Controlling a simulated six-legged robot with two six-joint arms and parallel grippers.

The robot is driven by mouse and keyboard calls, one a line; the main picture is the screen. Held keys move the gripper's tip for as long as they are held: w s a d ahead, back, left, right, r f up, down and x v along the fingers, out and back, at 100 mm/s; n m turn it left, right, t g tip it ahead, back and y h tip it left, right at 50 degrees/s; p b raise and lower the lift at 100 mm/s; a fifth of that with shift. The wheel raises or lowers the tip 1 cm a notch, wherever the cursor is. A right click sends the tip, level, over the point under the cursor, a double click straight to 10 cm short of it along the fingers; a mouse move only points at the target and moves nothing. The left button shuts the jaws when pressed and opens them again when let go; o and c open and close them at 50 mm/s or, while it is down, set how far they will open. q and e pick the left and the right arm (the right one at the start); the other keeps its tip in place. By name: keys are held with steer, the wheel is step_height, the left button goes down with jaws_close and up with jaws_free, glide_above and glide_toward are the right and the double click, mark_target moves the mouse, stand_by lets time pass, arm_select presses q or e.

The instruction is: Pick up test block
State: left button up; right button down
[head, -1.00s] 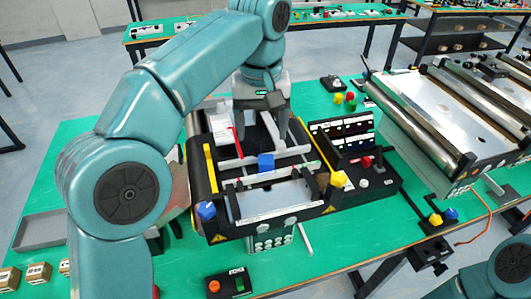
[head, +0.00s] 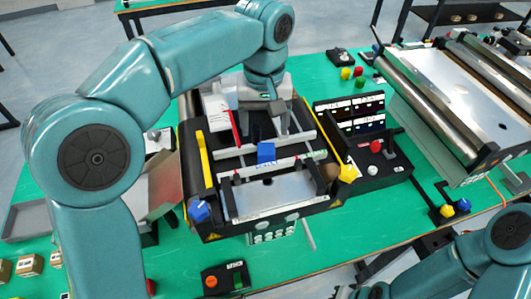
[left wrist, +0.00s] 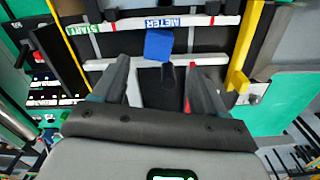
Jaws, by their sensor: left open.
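The test block, a small blue cube (head: 266,152), sits on the pale cross strip of the black mini conveyor unit (head: 265,217) on the green table. My left gripper (head: 262,128) points down over the unit, its fingers behind the block as the head view sees it. In the left wrist view the blue block (left wrist: 158,45) lies just beyond the open fingertips (left wrist: 158,70), roughly centred between them and not gripped. The strip there reads "START" and "METER". Part of my right arm shows at the lower right; its gripper is not visible.
A control panel with a red knob (head: 376,146) stands right of the unit. A larger roller conveyor (head: 445,100) is at the right. A yellow bar (head: 204,160) and a blue knob (head: 199,210) line the unit's left side. Small boxes (head: 30,265) lie at lower left.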

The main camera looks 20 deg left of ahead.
mark_target(267, 148)
arm_select(q)
step_height(267, 148, down, 2)
steer(key=shift+s+f, duration=0.15)
steer(key=shift+f, duration=0.05)
steer(key=shift+d+f, duration=0.25)
steer(key=f, duration=0.4)
steer(key=shift+s+a+f+p, duration=0.1)
steer(key=shift+a+f+p, duration=0.1)
steer(key=shift+f+p, duration=0.15)
steer(key=shift+w+d+f, duration=0.25)
steer(key=shift+f, duration=0.05)
steer(key=shift+s+a+r, duration=0.1)
steer(key=shift+s+a, duration=0.05)
steer(key=shift+a, duration=0.05)
steer(key=c, duration=0.8)
steer(key=shift+c, duration=1.3)
steer(key=shift+d, duration=0.15)
